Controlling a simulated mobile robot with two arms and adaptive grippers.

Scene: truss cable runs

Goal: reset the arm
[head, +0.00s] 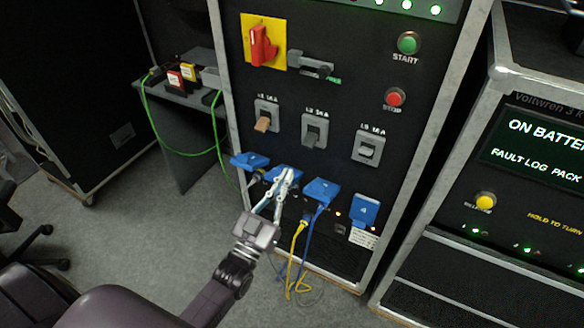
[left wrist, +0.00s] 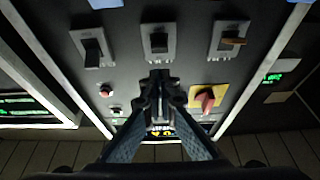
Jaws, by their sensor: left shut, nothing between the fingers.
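My left arm reaches in from the bottom of the head view. Its gripper (head: 284,182) is shut and empty, with the fingertips in front of the second blue socket cover (head: 290,171) from the left. I cannot tell whether they touch it. In the left wrist view the shut fingers (left wrist: 160,82) point at the black panel (left wrist: 125,75), which appears upside down. My right gripper is in neither view.
The power cabinet has a red rotary switch (head: 262,45), three breakers and several blue covers. Yellow (head: 296,250) and blue (head: 308,240) cables hang below the covers. A battery cabinet (head: 480,200) stands right. A green cable (head: 150,115) hangs from a small table (head: 185,98).

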